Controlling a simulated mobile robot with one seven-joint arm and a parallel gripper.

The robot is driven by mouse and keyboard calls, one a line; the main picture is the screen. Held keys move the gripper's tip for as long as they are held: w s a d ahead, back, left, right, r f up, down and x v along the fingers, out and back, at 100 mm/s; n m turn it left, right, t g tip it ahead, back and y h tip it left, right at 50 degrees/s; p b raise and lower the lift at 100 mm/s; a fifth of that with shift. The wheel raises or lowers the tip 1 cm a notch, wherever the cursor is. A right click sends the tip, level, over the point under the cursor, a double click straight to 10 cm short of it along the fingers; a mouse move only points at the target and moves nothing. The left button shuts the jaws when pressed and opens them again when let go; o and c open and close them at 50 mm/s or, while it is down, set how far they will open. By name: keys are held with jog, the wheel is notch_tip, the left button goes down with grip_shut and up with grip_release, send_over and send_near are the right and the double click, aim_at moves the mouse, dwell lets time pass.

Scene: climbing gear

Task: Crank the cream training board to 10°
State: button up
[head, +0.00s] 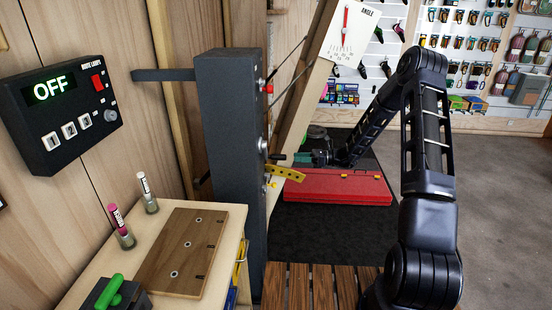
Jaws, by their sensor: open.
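The cream training board (312,85) leans at a slant just right of the dark grey post (230,150). Its white ANGLE plate (345,45) has a red pointer near the top; the pointer's reading is too small to tell. The jaws are open, but small and dark here. I cannot tell whether they touch or surround the grip.
A yellow perforated bracket (285,172) sits just below the crank. A red case (335,188) lies on the black mat (310,235) behind. A bench with a drilled wooden board (180,250) stands at the lower left, below a wall box (60,115) reading OFF. Grey floor is clear at right.

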aim_at(271, 157)
jog(key=a, duration=1)
jog(key=shift+s+a, duration=0.2)
jog(key=shift+a, duration=0.2)
grip_shut()
